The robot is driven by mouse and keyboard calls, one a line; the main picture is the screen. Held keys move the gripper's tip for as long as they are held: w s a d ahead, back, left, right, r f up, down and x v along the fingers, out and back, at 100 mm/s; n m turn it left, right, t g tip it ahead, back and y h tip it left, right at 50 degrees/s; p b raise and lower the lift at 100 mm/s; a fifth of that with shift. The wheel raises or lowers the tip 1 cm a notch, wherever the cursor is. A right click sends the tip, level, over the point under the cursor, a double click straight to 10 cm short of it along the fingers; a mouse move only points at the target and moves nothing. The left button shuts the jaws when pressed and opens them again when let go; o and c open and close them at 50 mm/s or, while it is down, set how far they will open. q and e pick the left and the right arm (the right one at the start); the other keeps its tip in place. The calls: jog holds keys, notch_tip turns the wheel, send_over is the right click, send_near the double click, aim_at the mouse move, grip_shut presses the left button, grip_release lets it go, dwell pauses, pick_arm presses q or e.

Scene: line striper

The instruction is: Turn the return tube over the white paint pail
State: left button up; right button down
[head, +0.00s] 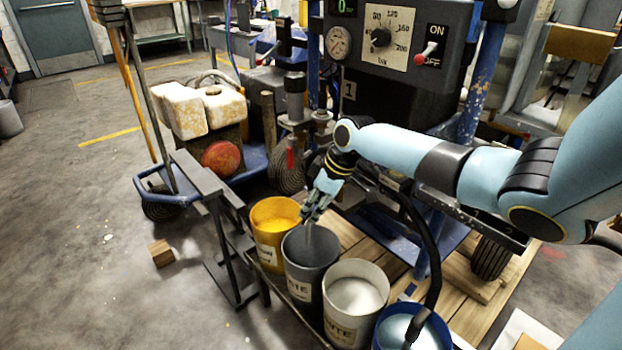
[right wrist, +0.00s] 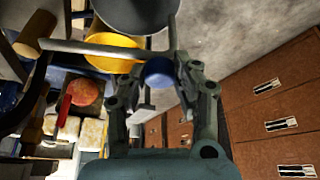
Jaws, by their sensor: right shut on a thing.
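My right gripper (head: 312,212) hangs above the grey pail (head: 310,262), close to the yellow pail. It is shut on the return tube, whose grey end seems to point down toward the grey pail. In the right wrist view my right gripper's fingers (right wrist: 160,75) close around a blue round part (right wrist: 158,71), beside the grey return tube (right wrist: 90,48) running left. The white paint pail (head: 352,300), holding whitish paint, stands right of the grey pail and is not under the gripper. My left gripper is not in view.
A yellow pail (head: 274,228) stands left of the grey one. A blue pail (head: 410,330) with a black hose (head: 428,235) dipping into it stands at the right. The machine's control panel (head: 395,45) rises behind.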

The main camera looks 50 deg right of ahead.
jog(key=c, duration=1)
grip_release()
jog(key=v, duration=0.7)
jog(key=shift+s+r, duration=0.1)
jog(key=shift+r, duration=0.1)
